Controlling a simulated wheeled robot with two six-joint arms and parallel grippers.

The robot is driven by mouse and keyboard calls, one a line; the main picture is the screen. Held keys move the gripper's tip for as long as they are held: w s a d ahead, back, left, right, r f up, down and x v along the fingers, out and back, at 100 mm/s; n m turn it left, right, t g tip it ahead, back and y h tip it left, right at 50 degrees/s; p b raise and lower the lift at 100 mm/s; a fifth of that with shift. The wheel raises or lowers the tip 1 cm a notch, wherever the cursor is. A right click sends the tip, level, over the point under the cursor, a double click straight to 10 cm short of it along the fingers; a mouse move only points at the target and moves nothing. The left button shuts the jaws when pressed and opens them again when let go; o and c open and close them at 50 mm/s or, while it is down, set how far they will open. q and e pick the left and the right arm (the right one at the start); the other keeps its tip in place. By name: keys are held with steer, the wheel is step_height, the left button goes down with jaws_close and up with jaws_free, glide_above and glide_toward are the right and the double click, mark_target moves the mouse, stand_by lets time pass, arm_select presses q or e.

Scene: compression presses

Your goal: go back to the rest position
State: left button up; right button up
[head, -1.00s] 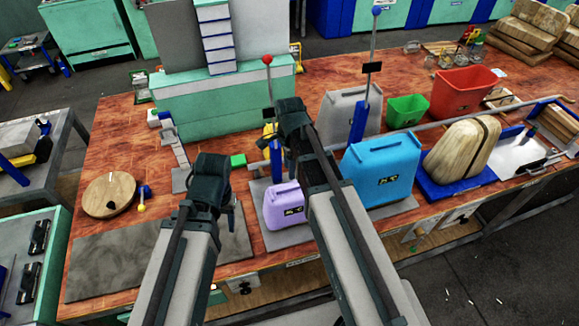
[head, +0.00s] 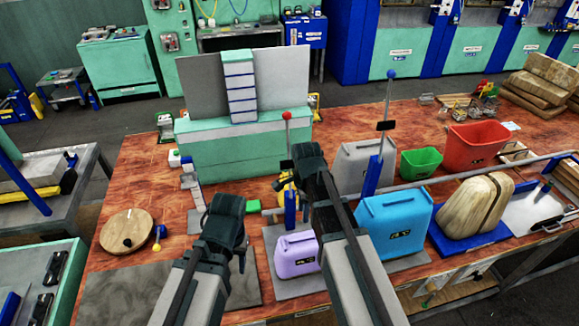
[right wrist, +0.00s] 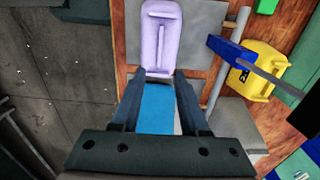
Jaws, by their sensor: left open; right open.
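My left gripper (head: 226,215) is over the front left part of the workbench, above the grey mat (head: 130,296), and holds nothing that I can see. My right gripper (head: 308,160) is above the bench near the red-knobbed lever press (head: 290,205). In the right wrist view its two fingers (right wrist: 158,75) stand apart, with a blue surface (right wrist: 157,106) showing between them and the lilac canister (right wrist: 162,40) beyond. In the head view the lilac canister (head: 297,254) stands on a grey plate, left of the larger blue canister (head: 394,222).
A green block (head: 253,206) and a round wooden disc (head: 126,230) lie on the bench. A mint cabinet (head: 225,150) stands behind.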

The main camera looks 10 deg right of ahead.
steer(key=s+a+f+n+b, duration=0.5)
steer(key=s+f+n+b, duration=0.2)
steer(key=n, duration=0.3)
steer(key=s+a+f+n+h+b, duration=0.1)
steer(key=s+a+f+n+b, duration=0.4)
steer(key=n, duration=0.6)
step_height(320, 180, down, 3)
steer(key=s+b, duration=0.2)
steer(key=b, duration=0.1)
steer(key=shift+s+a, duration=0.15)
steer(key=shift+a, duration=0.1)
steer(key=shift+f, duration=0.1)
